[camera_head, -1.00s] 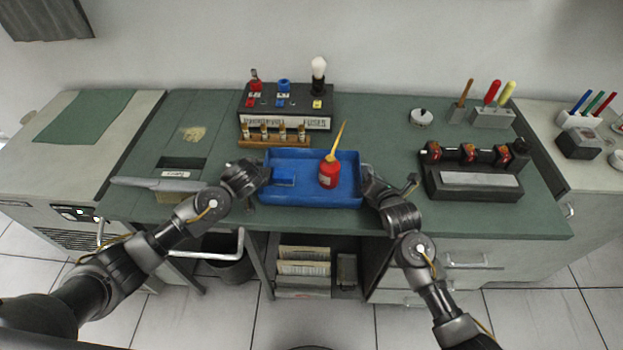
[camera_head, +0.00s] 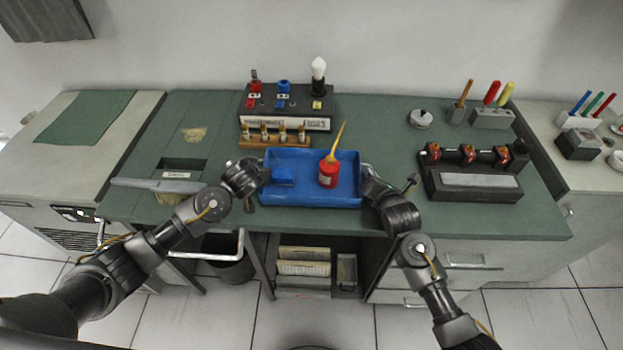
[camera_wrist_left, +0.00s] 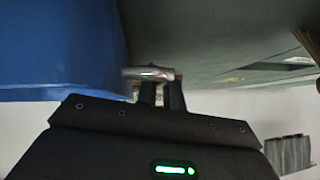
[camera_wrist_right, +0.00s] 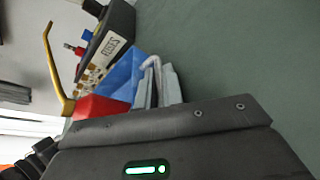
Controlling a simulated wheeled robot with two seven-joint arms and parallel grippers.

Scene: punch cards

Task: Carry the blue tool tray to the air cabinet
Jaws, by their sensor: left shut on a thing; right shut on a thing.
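The blue tool tray (camera_head: 310,198) is at the middle of the green bench near its front edge. It holds a red oil can (camera_head: 328,174) with a yellow spout and a small blue block (camera_head: 283,176). My left gripper (camera_head: 264,172) is shut on the tray's left handle, which shows as a metal bar in the left wrist view (camera_wrist_left: 148,73). My right gripper (camera_head: 366,172) is shut on the right handle, a pale bar in the right wrist view (camera_wrist_right: 152,66). I cannot tell whether the tray touches the bench.
Behind the tray are a wooden rack of vials (camera_head: 274,138) and a black switch box (camera_head: 288,108). A black device with red parts (camera_head: 470,170) stands right, a slotted box with a grey lever (camera_head: 170,183) left. A green mat (camera_head: 85,115) lies on the left cabinet's clear top.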

